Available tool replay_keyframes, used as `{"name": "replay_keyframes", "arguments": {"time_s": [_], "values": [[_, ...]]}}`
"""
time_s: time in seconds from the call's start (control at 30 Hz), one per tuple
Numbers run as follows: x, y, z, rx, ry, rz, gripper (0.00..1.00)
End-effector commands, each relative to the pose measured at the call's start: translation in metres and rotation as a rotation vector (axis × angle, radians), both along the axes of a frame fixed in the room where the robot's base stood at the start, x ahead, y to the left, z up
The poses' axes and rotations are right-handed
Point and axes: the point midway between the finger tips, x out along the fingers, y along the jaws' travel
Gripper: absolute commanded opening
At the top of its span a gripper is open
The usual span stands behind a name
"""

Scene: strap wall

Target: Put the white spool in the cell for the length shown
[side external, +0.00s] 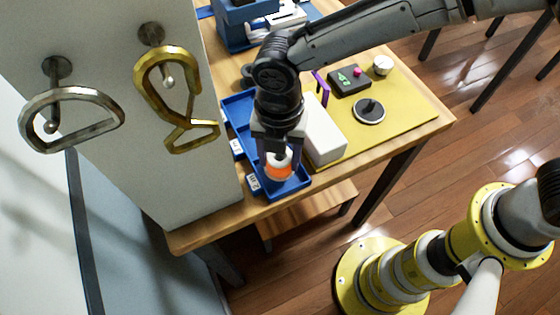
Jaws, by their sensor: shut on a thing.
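My gripper (278,157) points down over the front end of a blue tray (296,188) and is shut on the white spool (279,168), which carries an orange band. The spool is at or just above the front cell; I cannot tell whether it touches the floor of the tray. A white label (254,184) that seems to read "2 m" is beside this cell. Another label (237,148), too small to read, is beside the cell behind it. My gripper and wrist hide part of the tray. A dark box (349,80) shows small green marks that I cannot read.
A white block (323,136) stands right of the tray on a yellow mat (405,108). Metal buckles (178,100) hang on the wall panel at left.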

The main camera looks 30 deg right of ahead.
Motion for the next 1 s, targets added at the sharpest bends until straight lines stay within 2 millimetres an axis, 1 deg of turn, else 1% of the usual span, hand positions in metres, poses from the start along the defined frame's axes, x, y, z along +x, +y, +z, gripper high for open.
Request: {"name": "replay_keyframes", "arguments": {"time_s": [0.03,0.1,0.2,0.57,0.6,0.63,0.67,1.0], "values": [[-0.001,-0.001,-0.009,-0.005,0.005,0.0,0.0],[-0.001,-0.001,-0.019,-0.005,0.004,0.0,0.0],[-0.001,-0.001,-0.028,-0.002,0.002,0.0,0.0],[-0.001,-0.001,-0.031,-0.002,0.002,0.0,0.0],[-0.001,-0.001,-0.032,-0.002,0.002,0.0,0.61],[-0.001,-0.001,-0.031,-0.002,0.001,0.0,0.66],[-0.001,-0.001,-0.031,-0.002,0.002,0.0,0.7],[-0.001,-0.001,-0.028,-0.002,0.001,0.0,0.7]]}}
